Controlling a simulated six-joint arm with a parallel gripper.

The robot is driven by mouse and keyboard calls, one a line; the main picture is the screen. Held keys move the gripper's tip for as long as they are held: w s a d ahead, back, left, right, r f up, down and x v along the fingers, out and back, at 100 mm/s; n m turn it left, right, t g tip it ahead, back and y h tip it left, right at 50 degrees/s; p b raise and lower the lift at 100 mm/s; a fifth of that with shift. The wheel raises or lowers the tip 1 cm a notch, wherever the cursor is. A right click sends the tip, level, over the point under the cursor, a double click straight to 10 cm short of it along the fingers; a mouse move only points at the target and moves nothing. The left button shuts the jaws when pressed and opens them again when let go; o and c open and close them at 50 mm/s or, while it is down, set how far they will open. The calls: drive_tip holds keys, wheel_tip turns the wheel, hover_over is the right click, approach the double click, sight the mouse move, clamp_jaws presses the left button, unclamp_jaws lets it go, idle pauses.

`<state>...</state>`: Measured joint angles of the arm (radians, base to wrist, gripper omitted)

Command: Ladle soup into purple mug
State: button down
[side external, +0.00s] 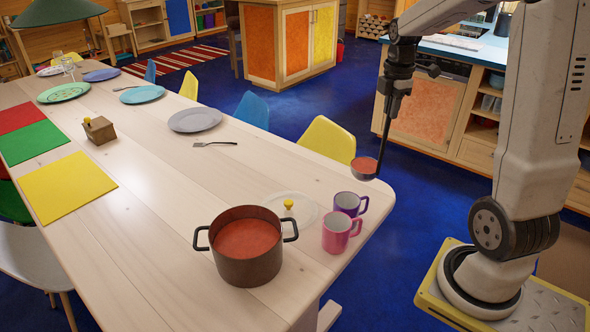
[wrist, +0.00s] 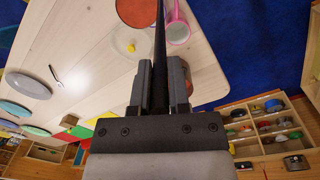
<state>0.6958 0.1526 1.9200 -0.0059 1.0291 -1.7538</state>
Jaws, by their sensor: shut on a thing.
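My gripper (side external: 394,97) is shut on the dark handle of a ladle (side external: 383,145), which hangs down almost upright. The ladle's bowl (side external: 364,168) holds red soup and shows just above the purple mug (side external: 350,204) in the side view, apart from it. The mug stands upright near the table's corner; its inside is hard to see. A brown pot (side external: 247,262) of red soup stands to its left.
A pink mug (side external: 341,233) stands close in front of the purple mug. A clear lid with a yellow knob (side external: 288,204) lies between pot and mugs. A fork (side external: 215,144), plates (side external: 195,120) and coloured mats (side external: 66,187) lie farther off. A yellow chair (side external: 328,140) stands behind the table edge.

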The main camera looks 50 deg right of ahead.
drive_tip(key=w+a+f+g+h, duration=0.1)
drive_tip(key=w+a+f+h, duration=0.2)
drive_tip(key=a+f+h, duration=0.3)
drive_tip(key=w+a+f+g+h, duration=0.2)
drive_tip(key=a+f+h, duration=0.4)
drive_tip(key=a+f, duration=0.3)
drive_tip(key=w+a, duration=0.1)
drive_tip(key=a, duration=0.3)
drive_tip(key=shift+w+g, duration=0.15)
drive_tip(key=shift+g, duration=0.15)
idle(4.2)
drive_tip(key=shift+r+t+y, duration=0.4)
drive_tip(key=shift+r+y, duration=1.3)
drive_tip(key=shift+r, duration=0.35)
